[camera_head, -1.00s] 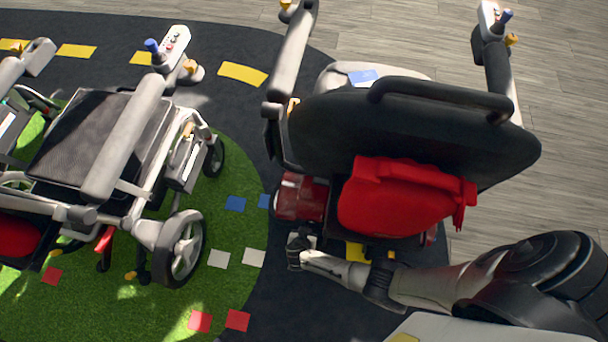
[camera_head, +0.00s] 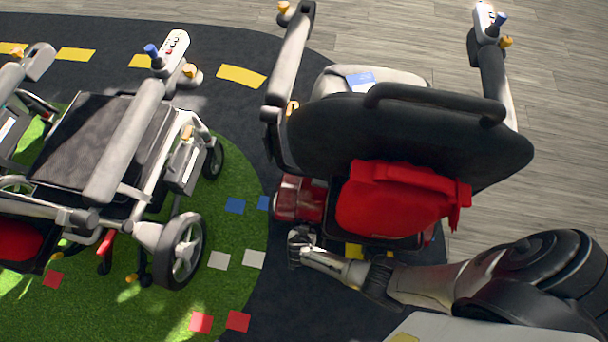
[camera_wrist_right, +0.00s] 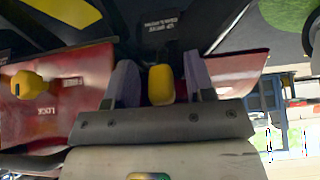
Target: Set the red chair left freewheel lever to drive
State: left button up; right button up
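The red chair (camera_head: 299,199) stands right of centre in the head view, with its dark backrest toward me. My right gripper (camera_head: 299,247) is low behind its red base, at the left side. In the right wrist view, a yellow lever knob (camera_wrist_right: 160,85) sits between the two purple fingers of my right gripper (camera_wrist_right: 159,62). Gaps show on both sides of the knob, so the fingers are open around it. A dark plate with small upside-down lettering, including "DRIVE" (camera_wrist_right: 162,24), is beyond the knob. The head view hides the lever. My left gripper is not in view.
A second yellow knob (camera_wrist_right: 28,84) is at the left on the red panel, by the word "LOCK" (camera_wrist_right: 46,111). A red bag (camera_head: 395,200) hangs on the backrest. A grey wheelchair (camera_head: 130,150) stands to the left on green turf, with floor between it and the red chair.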

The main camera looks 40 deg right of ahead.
jog(key=p+v, duration=0.8)
jog(key=v, duration=0.5)
jog(key=shift+s+a+r, duration=0.15)
jog(key=shift+s+r, duration=0.05)
jog(key=shift+r, duration=0.15)
dwell(0.4)
